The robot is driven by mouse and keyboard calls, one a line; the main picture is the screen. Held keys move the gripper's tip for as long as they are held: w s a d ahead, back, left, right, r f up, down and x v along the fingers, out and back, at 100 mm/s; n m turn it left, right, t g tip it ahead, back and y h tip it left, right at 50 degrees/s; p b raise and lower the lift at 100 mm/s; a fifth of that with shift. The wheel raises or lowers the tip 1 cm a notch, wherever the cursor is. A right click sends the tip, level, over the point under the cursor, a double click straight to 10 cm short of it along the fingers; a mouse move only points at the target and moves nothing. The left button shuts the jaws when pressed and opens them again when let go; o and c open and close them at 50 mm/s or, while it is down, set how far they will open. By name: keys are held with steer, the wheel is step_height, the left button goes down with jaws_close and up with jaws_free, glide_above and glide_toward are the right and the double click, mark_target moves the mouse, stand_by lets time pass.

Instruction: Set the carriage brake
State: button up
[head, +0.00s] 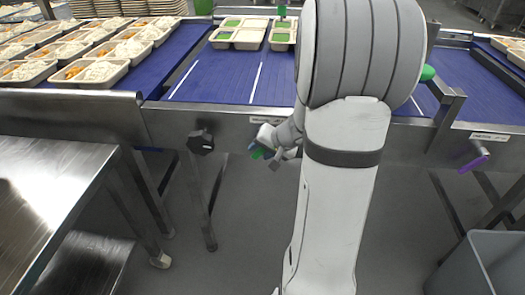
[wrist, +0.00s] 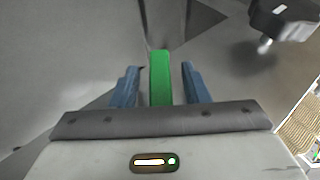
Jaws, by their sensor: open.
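My gripper (head: 264,150) is below the steel front rail of the blue conveyor, left of my forearm. In the wrist view my gripper (wrist: 159,72) is open, with one blue finger on each side of a green bar (wrist: 160,78), which looks like a lever handle. Narrow gaps show between the bar and both fingers. In the head view only a bit of green shows at the fingers, mostly hidden. A small label plate (head: 266,119) is on the rail just above; its text is too small to read. I cannot tell for certain which control is the carriage brake.
A black knob (head: 201,142) sits on the rail to the left, and also shows in the wrist view (wrist: 284,16). A purple handle (head: 474,160) hangs at right. A steel table (head: 45,185) and a grey bin (head: 487,265) flank the clear floor. Trays (head: 250,39) stand on the conveyor.

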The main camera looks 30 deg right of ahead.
jaws_close()
stand_by(0.3)
